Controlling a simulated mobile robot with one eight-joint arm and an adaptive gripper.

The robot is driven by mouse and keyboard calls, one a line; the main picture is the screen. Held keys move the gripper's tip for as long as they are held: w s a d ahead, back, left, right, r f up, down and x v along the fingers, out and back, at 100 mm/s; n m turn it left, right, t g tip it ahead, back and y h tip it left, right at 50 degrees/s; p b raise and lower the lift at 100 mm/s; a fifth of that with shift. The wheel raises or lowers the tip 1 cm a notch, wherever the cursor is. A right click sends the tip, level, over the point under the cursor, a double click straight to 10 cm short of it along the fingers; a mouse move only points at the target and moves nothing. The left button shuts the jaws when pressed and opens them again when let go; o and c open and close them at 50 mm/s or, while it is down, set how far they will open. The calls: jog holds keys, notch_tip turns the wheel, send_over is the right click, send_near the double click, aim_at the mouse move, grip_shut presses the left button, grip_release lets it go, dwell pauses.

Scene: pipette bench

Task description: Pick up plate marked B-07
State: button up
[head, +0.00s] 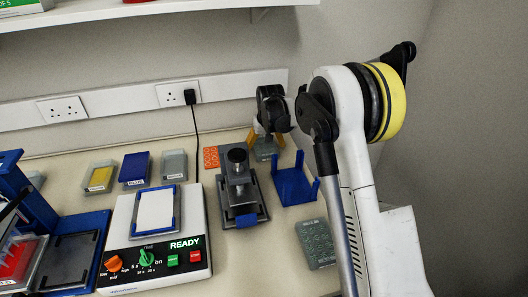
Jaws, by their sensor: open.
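No marking B-07 is legible in the head view, so I cannot tell which plate carries it. A grey, flat plate-like piece (266,152) is at the back of the bench, below and between the yellow fingers of my gripper (265,141). My gripper is open and points down there. Whether its fingers touch that piece cannot be told. Another grey-green plate (316,243) with small marks lies flat at the right front, beside my arm, which may hide part of it.
A blue posted holder (293,186) stands just in front of my gripper. A grey device with a knob (238,185) and an orange perforated block (211,157) are left of it. The white READY machine (158,260) and labelled trays (135,168) stand further left. A shelf (150,12) is above.

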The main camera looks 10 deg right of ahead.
jog(key=shift+r, duration=0.1)
jog(key=shift+c, duration=0.3)
jog(key=c, duration=1.2)
jog(key=shift+o, duration=0.2)
jog(key=shift+r+p, duration=0.3)
jog(key=shift+r, duration=0.15)
notch_tip(320, 180, up, 4)
jog(key=shift+f+p, duration=0.2)
jog(key=shift+p, duration=0.55)
jog(key=s+d+r+p, duration=0.3)
jog(key=s+d+r, duration=0.3)
jog(key=d, duration=0.4)
jog(key=shift+r, duration=0.25)
jog(key=shift+r, duration=0.15)
jog(key=shift+r+p, duration=1.1)
jog(key=shift+r, duration=0.3)
